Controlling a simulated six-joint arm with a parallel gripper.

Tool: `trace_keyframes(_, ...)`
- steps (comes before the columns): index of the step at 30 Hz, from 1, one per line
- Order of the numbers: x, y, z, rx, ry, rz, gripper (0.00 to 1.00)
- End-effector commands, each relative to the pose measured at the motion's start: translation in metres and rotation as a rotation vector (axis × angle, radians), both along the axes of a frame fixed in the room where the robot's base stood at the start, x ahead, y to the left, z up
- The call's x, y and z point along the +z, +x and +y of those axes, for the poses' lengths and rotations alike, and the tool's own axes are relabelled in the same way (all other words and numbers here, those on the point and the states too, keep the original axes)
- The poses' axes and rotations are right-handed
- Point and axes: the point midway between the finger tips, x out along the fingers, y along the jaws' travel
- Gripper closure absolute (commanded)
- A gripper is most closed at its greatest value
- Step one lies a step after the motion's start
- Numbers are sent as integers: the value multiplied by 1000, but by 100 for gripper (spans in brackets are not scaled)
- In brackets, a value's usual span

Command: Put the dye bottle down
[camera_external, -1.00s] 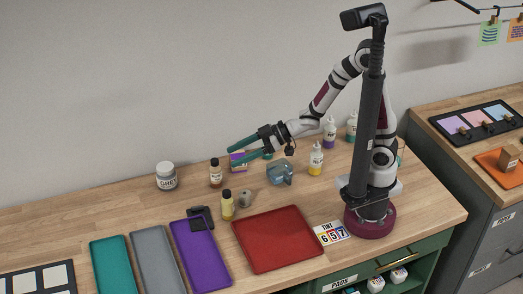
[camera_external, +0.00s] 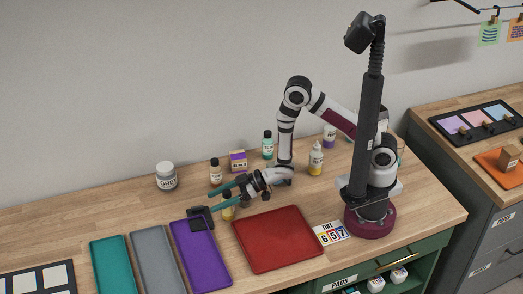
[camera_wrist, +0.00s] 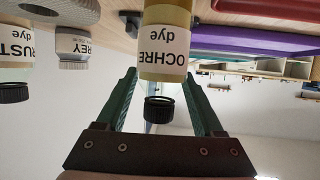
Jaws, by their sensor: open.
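The ochre dye bottle (camera_wrist: 165,52) has yellow contents, a white label and a black cap. It appears upside down in the wrist view, with its cap between my two fingers. In the external view the yellow bottle (camera_external: 228,213) stands upright on the wooden bench, partly hidden by my gripper (camera_external: 212,199). My gripper is low over the bench, pointing left, with its green fingers apart. The fingers (camera_wrist: 163,78) are on either side of the bottle in the wrist view; I cannot tell whether either touches it.
A black object (camera_external: 200,218) lies at the purple tray (camera_external: 205,262), close to my fingertips. The red tray (camera_external: 277,240) is in front. Bare bench lies left of the jar.

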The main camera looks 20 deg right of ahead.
Motion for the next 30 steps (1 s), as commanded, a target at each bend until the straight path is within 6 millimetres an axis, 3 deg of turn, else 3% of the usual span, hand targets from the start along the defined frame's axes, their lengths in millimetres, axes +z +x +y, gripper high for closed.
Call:
trace_keyframes(2,0,0,0,0,0,0,33)
trace_keyframes(13,0,0,-1,0,0,0,99)
trace_keyframes(25,1,0,-1,-1,-1,1,100)
trace_keyframes(30,17,1,0,-2,2,-1,100)
